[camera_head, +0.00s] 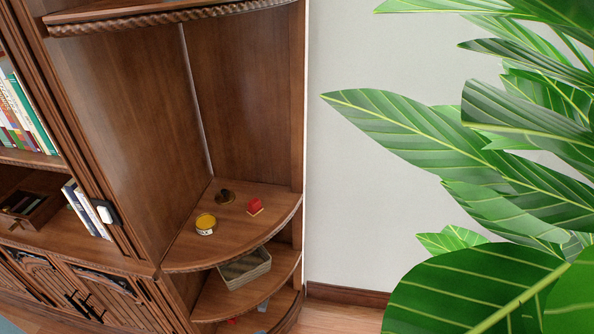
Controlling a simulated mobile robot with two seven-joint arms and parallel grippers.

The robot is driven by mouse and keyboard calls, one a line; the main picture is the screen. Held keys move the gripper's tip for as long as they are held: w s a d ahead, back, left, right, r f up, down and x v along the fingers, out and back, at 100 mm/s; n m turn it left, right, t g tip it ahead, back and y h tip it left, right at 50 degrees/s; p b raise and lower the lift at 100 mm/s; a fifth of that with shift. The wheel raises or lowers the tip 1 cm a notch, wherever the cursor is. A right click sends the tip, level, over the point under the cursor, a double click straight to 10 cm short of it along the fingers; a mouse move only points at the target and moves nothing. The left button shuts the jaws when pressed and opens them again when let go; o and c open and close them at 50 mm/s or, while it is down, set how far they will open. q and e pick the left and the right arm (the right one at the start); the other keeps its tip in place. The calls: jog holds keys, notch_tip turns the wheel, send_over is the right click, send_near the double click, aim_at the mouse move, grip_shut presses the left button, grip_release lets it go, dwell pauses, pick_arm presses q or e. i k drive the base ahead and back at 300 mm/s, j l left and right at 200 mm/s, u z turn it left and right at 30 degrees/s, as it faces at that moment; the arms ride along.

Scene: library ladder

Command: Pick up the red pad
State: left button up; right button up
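A small red pad (254,205) sits on the rounded corner shelf (232,245) of the wooden bookcase, toward its right side. It seems to have a pale lower edge. A yellow-topped round tin (205,223) stands to its left and nearer the shelf front. A dark brass-coloured round item (225,196) lies behind, between the two. Neither of my grippers is in the head view.
A woven basket (245,268) is on the shelf below, with small items lower down. A large leafy plant (480,200) fills the right side, in front of the pale wall (350,200). Books (25,115) stand on shelves at left.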

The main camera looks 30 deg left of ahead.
aim_at(254, 206)
jog(key=k+j+u, duration=0.1)
jog(key=j+u, duration=0.3)
jog(key=k+j+u, duration=0.1)
jog(key=j+u, duration=0.25)
jog(key=i+j+u, duration=0.1)
jog(key=u, duration=0.25)
jog(key=i+j+u, duration=0.1)
jog(key=j+u, duration=0.15)
jog(key=u, duration=0.15)
